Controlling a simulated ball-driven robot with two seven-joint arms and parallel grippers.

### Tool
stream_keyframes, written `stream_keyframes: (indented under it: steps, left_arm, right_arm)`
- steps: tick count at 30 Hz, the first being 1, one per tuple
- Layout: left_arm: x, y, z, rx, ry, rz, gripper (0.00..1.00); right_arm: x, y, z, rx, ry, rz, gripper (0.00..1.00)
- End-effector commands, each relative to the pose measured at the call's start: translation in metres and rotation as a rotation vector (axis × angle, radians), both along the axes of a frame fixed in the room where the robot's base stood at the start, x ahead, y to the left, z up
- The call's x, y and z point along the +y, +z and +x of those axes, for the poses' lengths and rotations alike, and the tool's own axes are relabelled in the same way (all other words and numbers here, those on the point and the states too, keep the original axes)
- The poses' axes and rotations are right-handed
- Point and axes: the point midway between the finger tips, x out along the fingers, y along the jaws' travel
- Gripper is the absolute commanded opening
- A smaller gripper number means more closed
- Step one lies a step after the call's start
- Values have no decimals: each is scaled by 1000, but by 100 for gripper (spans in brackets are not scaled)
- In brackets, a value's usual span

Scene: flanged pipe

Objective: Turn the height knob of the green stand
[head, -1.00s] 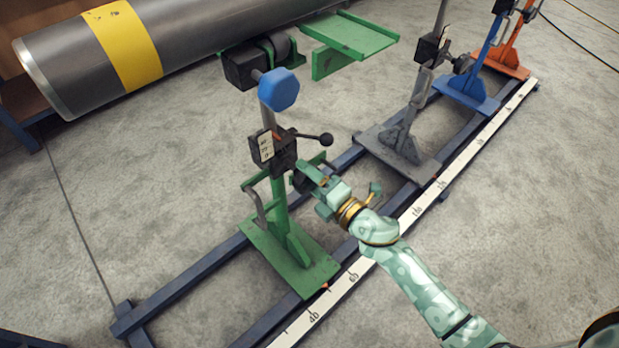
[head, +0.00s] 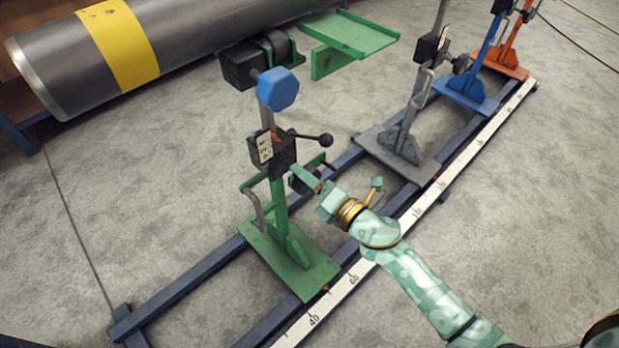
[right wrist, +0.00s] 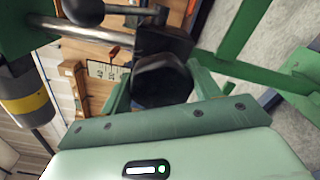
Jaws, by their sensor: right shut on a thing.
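The green stand (head: 278,208) stands upright on the rail frame, its green base plate flat on the rails. A black clamp block (head: 283,153) with a small number plate sits on its post. A lever with a black ball end (head: 325,140) sticks out to the right of it. My right gripper (head: 304,180) is at the block's lower right side, shut on the black height knob (right wrist: 162,80). In the right wrist view the knob lies between the two green fingers; in the head view the gripper mostly hides it. My left gripper is not in view.
A steel pipe (head: 190,35) with a yellow band lies behind the stand. A blue hexagonal knob (head: 278,88) is higher on the stand. Grey (head: 400,143), blue (head: 467,92) and orange (head: 505,60) stands follow along the rails, beside a white scale (head: 435,190).

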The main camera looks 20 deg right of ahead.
Motion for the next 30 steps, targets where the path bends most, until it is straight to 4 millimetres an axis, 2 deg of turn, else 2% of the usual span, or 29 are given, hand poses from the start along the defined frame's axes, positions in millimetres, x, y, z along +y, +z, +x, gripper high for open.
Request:
stream_keyframes:
  steps: [2, 3, 4, 5, 16, 20, 23, 30]
  left_arm:
    - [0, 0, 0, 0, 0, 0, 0]
    - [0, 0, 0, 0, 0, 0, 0]
    - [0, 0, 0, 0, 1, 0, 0]
    - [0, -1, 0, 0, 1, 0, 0]
    - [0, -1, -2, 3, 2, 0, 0]
    - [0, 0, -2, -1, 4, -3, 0]
    - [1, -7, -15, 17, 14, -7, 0]
    - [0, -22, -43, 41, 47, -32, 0]
  right_arm:
    - [1, -4, -2, 8, 2, -1, 39]
    - [1, -4, -2, 8, 2, -1, 73]
    - [1, -4, -1, 7, 1, 0, 82]
    - [1, -3, -1, 7, 1, 0, 84]
    - [0, -1, -1, 2, 0, 1, 84]
    - [-2, 0, -9, 3, 1, 2, 84]
    - [-9, 0, -26, 4, 0, 3, 84]
    - [-31, 0, -88, 6, -1, 2, 84]
